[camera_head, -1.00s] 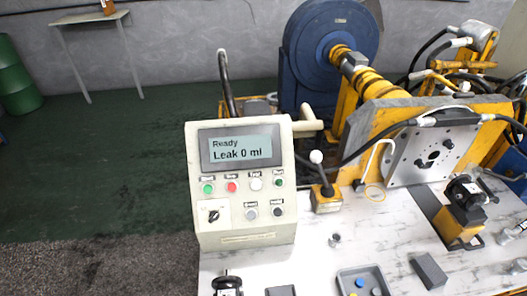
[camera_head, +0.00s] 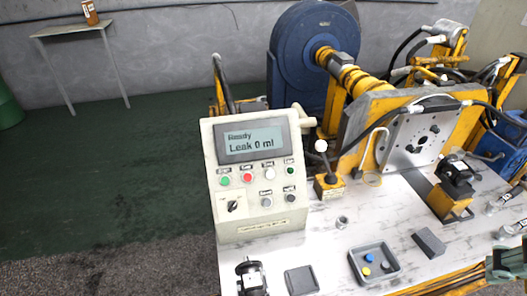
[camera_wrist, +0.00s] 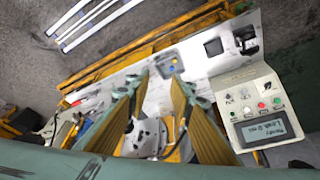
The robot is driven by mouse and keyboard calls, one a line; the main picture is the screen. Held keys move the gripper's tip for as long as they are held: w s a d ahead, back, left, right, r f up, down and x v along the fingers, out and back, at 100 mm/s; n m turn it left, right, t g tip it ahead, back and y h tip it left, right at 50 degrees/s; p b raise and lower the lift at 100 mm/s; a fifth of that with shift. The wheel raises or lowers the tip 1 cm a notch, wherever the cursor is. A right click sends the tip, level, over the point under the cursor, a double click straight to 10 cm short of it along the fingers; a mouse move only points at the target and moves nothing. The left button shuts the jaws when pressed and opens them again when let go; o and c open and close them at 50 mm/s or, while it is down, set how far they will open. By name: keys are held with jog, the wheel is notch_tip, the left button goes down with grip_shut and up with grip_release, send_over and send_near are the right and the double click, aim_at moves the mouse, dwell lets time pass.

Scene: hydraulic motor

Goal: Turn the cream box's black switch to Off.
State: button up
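The cream box (camera_head: 262,222) stands at the left end of the white bench, its sloped panel facing the camera. Its screen (camera_head: 250,140) reads "Ready" and "Leak 0 ml". The small black switch (camera_head: 232,206) is at the panel's lower left; its labels are too small to read, so I cannot tell its setting. In the wrist view the box (camera_wrist: 247,83) is at the right, upside down, with the switch (camera_wrist: 268,86) near its upper right. My gripper (camera_wrist: 157,82) is open and empty, its fingers apart over the bench, well left of the box.
Green, red and white buttons (camera_head: 247,178) sit close above the switch. A lever with a white knob (camera_head: 321,146) stands right of the box. A black clamp-like part (camera_head: 252,278), a grey block (camera_head: 301,281) and a tray (camera_head: 375,249) are in front.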

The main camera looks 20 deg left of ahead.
jog(key=w+a+f+m+g+y+p, duration=0.1)
jog(key=w+a+f+m+y+p, duration=0.1)
jog(key=w+a+m, duration=0.35)
jog(key=w+a+f+m+g+y+p, duration=0.1)
jog(key=w+a+m+y, duration=0.15)
jog(key=a+m, duration=0.6)
jog(key=w+a+f+m+g+y+p, duration=0.1)
jog(key=w+a+f+m+y+p, duration=0.2)
jog(key=a, duration=0.8)
jog(key=w+a+f+m, duration=0.3)
jog(key=w+a+m, duration=0.2)
jog(key=a+m, duration=0.4)
jog(key=m+g+p, duration=0.1)
jog(key=m+p, duration=0.1)
jog(key=m, duration=0.7)
send_near(235, 205)
jog(key=shift+h, duration=0.35)
jog(key=shift+w+a+r+v, duration=0.1)
jog(key=shift+v, duration=0.7)
jog(key=shift+w+a+r+v, duration=0.1)
jog(key=shift+v, duration=0.65)
jog(key=shift+w+a+v, duration=0.1)
jog(key=shift+v, duration=0.7)
jog(key=shift+f, duration=0.1)
jog(key=shift+s+b+x, duration=0.15)
jog(key=shift+b+x, duration=1.3)
jog(key=shift+x, duration=1.95)
jog(key=shift+s+b+x, duration=0.15)
jog(key=shift+b+x, duration=1.25)
jog(key=shift+x, duration=2.05)
